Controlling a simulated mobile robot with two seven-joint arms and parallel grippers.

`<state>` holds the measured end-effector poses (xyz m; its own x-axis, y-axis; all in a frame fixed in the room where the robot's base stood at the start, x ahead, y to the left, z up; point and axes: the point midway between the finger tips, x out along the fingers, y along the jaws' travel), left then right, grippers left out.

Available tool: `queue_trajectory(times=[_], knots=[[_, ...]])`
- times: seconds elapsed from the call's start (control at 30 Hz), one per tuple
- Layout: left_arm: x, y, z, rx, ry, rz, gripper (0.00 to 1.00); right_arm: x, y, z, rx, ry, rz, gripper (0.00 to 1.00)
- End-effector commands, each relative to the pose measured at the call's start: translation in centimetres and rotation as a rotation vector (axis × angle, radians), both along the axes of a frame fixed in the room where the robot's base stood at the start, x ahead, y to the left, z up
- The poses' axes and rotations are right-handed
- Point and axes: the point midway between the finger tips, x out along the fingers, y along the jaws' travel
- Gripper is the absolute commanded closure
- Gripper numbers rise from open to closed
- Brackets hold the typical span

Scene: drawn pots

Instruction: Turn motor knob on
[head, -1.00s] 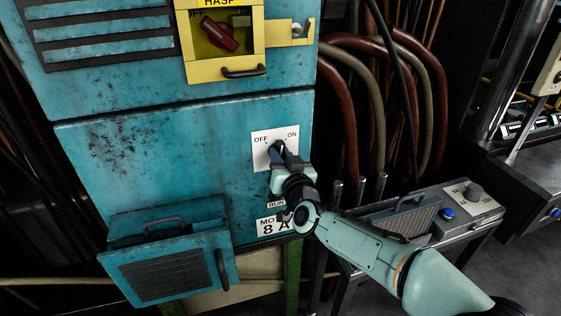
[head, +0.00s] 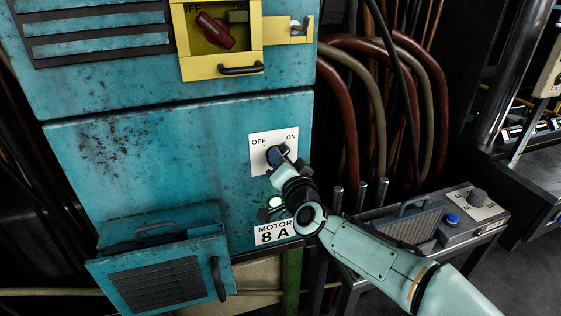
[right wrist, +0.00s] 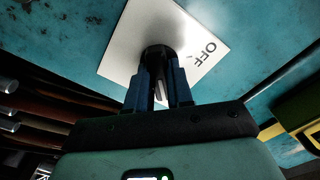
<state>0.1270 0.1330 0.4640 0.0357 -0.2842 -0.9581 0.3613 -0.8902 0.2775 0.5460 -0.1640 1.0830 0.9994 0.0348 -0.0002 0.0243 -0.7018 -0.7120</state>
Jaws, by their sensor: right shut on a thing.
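The motor knob (head: 272,153) is a dark knob on a white plate (head: 258,136) marked OFF on the left and ON on the right. The plate is on the front of a worn blue cabinet (head: 120,160), above a label (head: 274,232) reading MOTOR 8 A. My right gripper (head: 279,158) is shut on the knob. In the right wrist view, its two blue fingers (right wrist: 160,88) sit on either side of the black knob (right wrist: 158,54). The fingers hide much of the knob, so its exact pointing is hard to read. My left gripper is not in view.
Above is a yellow hasp box (head: 218,60) with a red switch (head: 215,30). A blue vented box (head: 160,270) juts out at lower left. Thick hoses (head: 350,80) hang at right, near a control bench (head: 440,225) with a blue button.

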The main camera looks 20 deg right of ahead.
Motion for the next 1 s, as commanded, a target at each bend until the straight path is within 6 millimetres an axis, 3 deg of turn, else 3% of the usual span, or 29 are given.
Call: queue_trajectory(times=[0.43, 0.47, 0.5, 0.53, 0.87, 1.0], knots=[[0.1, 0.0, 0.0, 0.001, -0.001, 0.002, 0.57, 0.0, -0.1, 0.4, 0.011, -0.008, -0.003, 1.00], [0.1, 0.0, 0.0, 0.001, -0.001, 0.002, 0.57, 0.0, -0.1, 0.5, 0.011, -0.008, -0.003, 0.72], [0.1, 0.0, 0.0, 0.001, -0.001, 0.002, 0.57, 0.0, -0.1, 0.4, 0.011, -0.008, -0.003, 0.59], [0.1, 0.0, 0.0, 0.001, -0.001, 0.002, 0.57, 0.0, -0.1, 0.4, 0.011, -0.008, -0.003, 0.53], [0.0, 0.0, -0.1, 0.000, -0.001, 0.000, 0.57, -0.2, -0.1, 0.2, 0.009, -0.003, -0.001, 0.53], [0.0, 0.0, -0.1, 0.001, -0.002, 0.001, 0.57, -1.6, -0.1, 0.2, 0.010, -0.003, -0.001, 0.53]])
